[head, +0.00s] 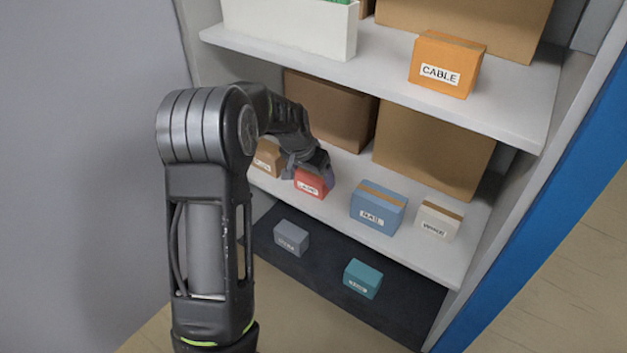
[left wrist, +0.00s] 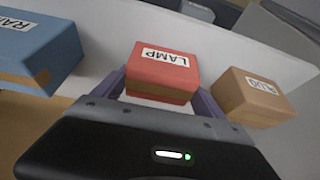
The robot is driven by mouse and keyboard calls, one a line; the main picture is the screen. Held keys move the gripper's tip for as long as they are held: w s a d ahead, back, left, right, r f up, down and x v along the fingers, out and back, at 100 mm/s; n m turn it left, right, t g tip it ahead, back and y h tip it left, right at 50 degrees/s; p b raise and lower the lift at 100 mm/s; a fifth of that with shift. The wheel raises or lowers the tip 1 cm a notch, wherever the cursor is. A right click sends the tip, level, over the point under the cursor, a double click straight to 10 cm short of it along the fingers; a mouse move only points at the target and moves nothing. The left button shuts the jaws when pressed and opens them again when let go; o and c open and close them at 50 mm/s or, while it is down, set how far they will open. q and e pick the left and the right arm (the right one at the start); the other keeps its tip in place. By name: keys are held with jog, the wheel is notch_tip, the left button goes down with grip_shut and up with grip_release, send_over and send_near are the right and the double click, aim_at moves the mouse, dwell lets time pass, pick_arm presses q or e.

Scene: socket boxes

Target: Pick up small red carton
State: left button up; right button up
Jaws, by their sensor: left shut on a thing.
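The small red carton (head: 312,184) sits on the middle shelf (head: 278,193), with a white label on its front. In the left wrist view the red carton (left wrist: 162,72) shows its label reading LAMP, upside down there. Whether the carton touches the shelf is hard to tell. My right gripper is not in view.
A tan carton (head: 268,157) stands close left of the red one. A blue carton (head: 378,206) and a white carton (head: 438,220) stand to its right. Large brown boxes (head: 332,110) stand behind. The upper shelf (head: 390,75) overhangs, holding an orange CABLE carton (head: 446,64).

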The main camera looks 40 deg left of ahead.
aim_at(311, 175)
pick_arm(q)
jog(key=shift+c, duration=1.4)
jog(key=shift+r, duration=0.1)
jog(key=shift+s+r+p, duration=0.2)
jog(key=shift+r+p, duration=0.25)
jog(key=shift+p, duration=0.05)
jog(key=r+p, duration=0.1)
jog(key=r, duration=0.3)
jog(key=r+p, duration=0.1)
jog(key=r, duration=0.1)
jog(key=shift+s+r+p, duration=0.1)
jog(key=shift+s+p, duration=0.2)
jog(key=shift+s, duration=0.05)
jog(key=s+p, duration=0.2)
jog(key=s, duration=1.7)
jog(key=shift+d+p, duration=0.2)
jog(key=shift+p, duration=0.2)
